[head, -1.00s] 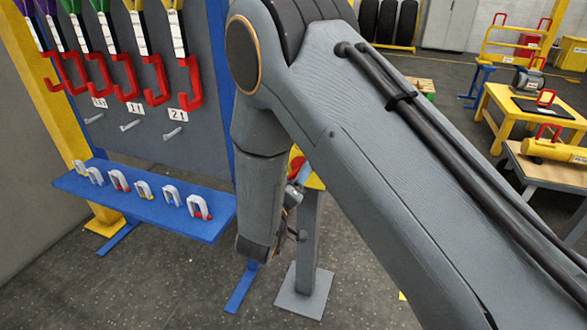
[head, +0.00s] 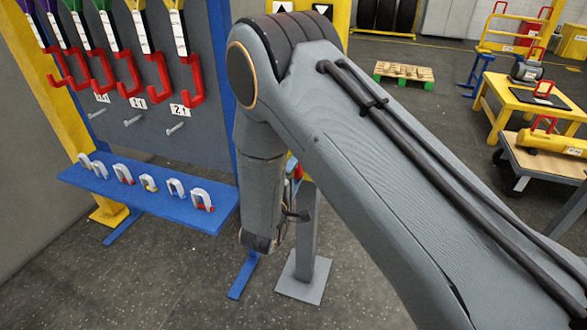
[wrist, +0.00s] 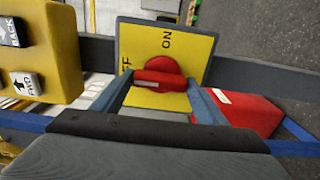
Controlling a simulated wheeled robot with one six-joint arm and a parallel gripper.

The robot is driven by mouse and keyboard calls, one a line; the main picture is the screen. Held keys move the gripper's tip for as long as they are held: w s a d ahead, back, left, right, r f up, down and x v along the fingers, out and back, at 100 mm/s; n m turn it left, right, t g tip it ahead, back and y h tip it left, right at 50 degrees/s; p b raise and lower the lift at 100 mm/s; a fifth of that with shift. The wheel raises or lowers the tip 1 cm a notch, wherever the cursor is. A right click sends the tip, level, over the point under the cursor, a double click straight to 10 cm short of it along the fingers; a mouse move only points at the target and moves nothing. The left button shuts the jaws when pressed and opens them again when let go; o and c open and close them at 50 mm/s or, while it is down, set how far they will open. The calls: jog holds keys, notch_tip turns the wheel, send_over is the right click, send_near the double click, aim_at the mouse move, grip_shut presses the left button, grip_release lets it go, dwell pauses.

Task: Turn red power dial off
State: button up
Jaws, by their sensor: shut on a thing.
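The red power dial (wrist: 165,68) sits on a yellow plate (wrist: 147,42) with a dark frame in the wrist view. ON is printed above the dial, and OFF, partly hidden, is to its left. The dial's bar lies roughly across the picture, with its white mark on the left, beside the OFF lettering. My gripper (wrist: 161,78) has one blue-grey finger at each end of the bar and is shut on it. In the head view my own arm hides my gripper and most of the dial's panel.
A yellow box (wrist: 45,45) with BACK and FWD buttons is close on the left in the wrist view. A red block (wrist: 250,112) is right of my fingers. A blue shelf (head: 150,203) with several shackles stands left of my arm in the head view.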

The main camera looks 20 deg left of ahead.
jog(key=shift+a, duration=0.1)
dwell(0.4)
jog(key=o, duration=1.1)
jog(key=shift+s, duration=0.1)
jog(key=shift+c, duration=0.2)
jog(key=shift+s, duration=0.25)
jog(key=s+b, duration=0.1)
jog(key=s, duration=0.6)
jog(key=shift+a, duration=0.2)
jog(key=shift+s, duration=0.1)
